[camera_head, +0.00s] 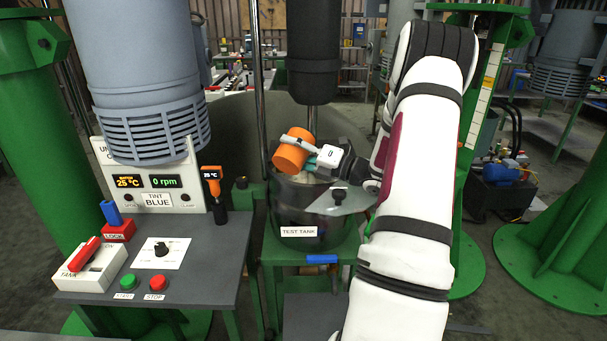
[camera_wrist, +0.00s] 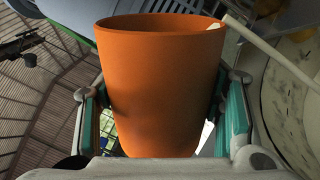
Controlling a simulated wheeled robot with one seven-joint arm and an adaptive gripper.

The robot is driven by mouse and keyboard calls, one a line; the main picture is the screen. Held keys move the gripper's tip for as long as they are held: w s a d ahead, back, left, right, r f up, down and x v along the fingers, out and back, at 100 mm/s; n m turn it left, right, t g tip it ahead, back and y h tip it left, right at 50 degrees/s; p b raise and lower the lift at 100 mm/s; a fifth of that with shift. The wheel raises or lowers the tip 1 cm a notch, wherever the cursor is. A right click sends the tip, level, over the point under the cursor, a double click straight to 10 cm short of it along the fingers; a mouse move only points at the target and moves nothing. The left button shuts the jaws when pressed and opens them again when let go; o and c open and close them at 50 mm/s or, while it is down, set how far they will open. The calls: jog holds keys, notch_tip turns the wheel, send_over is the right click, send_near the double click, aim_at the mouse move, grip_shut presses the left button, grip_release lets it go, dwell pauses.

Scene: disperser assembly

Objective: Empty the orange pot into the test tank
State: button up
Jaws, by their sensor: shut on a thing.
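The orange pot (camera_head: 291,152) is tilted over the open top of the test tank, with its mouth out of sight in the head view. My gripper (camera_head: 322,157) is shut on the pot from its right side. In the wrist view the orange pot (camera_wrist: 160,80) fills the middle, between the two green-padded fingers of my gripper (camera_wrist: 163,120). The dark test tank (camera_head: 284,215) carries a white "TEST TANK" label and stands on a green stand. I cannot see what is inside the pot, and the tank's inside is mostly hidden.
A vertical shaft under a black motor housing (camera_head: 314,60) comes down into the tank. A clear half lid (camera_head: 340,200) covers the tank's right side. A control panel (camera_head: 160,250) with switches and buttons is at left. A large grey motor (camera_head: 140,70) hangs above it.

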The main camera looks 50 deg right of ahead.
jog(key=shift+d+r+m, duration=0.1)
jog(key=shift+r+m, duration=0.35)
jog(key=shift+m, duration=0.55)
dwell(2.7)
jog(key=shift+f+m+h, duration=0.3)
jog(key=shift+m, duration=0.7)
dwell(2.1)
jog(key=shift+r+m+p, duration=0.2)
jog(key=shift+m+p, duration=0.2)
jog(key=shift+p, duration=0.25)
dwell(0.5)
